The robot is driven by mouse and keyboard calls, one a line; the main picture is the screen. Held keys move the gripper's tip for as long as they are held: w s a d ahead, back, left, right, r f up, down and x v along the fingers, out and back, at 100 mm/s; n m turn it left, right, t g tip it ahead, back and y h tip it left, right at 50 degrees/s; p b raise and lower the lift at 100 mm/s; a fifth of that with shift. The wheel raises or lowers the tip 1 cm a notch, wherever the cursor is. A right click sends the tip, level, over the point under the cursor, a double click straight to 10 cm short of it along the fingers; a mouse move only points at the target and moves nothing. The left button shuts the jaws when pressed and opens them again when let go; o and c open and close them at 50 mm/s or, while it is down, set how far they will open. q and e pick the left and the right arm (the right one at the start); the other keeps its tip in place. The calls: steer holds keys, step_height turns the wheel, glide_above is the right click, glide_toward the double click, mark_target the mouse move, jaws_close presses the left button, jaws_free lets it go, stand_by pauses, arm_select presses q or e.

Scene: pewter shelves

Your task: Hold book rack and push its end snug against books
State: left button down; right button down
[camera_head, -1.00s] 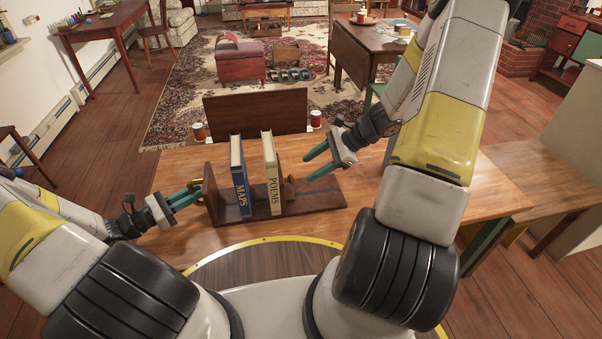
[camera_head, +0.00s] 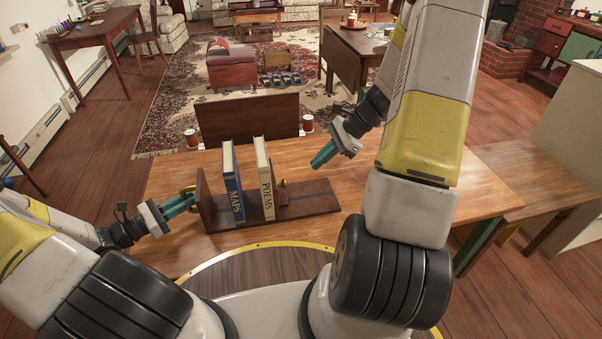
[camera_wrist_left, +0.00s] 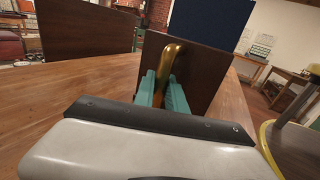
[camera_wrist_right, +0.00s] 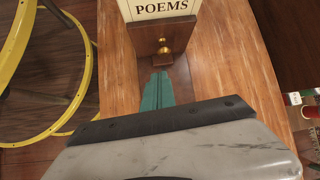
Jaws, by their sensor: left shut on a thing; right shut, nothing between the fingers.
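The dark wooden book rack (camera_head: 315,201) lies on the table with two upright books on it. The blue MAPS book (camera_head: 233,185) leans slightly near its left end, and the cream POEMS book (camera_head: 266,180) stands right of it with a gap between. The rack's sliding end (camera_wrist_right: 148,36), with a brass knob (camera_wrist_right: 163,47), is beside POEMS. My left gripper (camera_head: 190,203) is shut on the brass handle (camera_wrist_left: 167,72) at the rack's left end. My right gripper (camera_head: 322,156) is shut and empty, right of the sliding end; its closed fingertips (camera_wrist_right: 160,78) point towards the knob side.
The wooden table (camera_head: 430,190) has free room right of the rack. A dark upright panel (camera_head: 250,120) stands behind it, with mugs (camera_head: 308,123) on either side. My yellow-edged base is in front of the table.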

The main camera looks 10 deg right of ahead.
mark_target(278, 184)
steer(key=a+f+h, duration=0.1)
steer(key=a+f, duration=0.1)
steer(key=w+a+f+h, duration=0.1)
steer(key=a+f, duration=0.1)
steer(key=w+a+f+m+g+h, duration=0.1)
steer(key=a+f, duration=0.1)
steer(key=f, duration=0.1)
steer(key=shift+f, duration=0.1)
steer(key=shift+a, duration=0.45)
stand_by(0.3)
steer(key=a, duration=0.4)
steer(key=shift+a, duration=0.35)
steer(key=shift+d, duration=0.1)
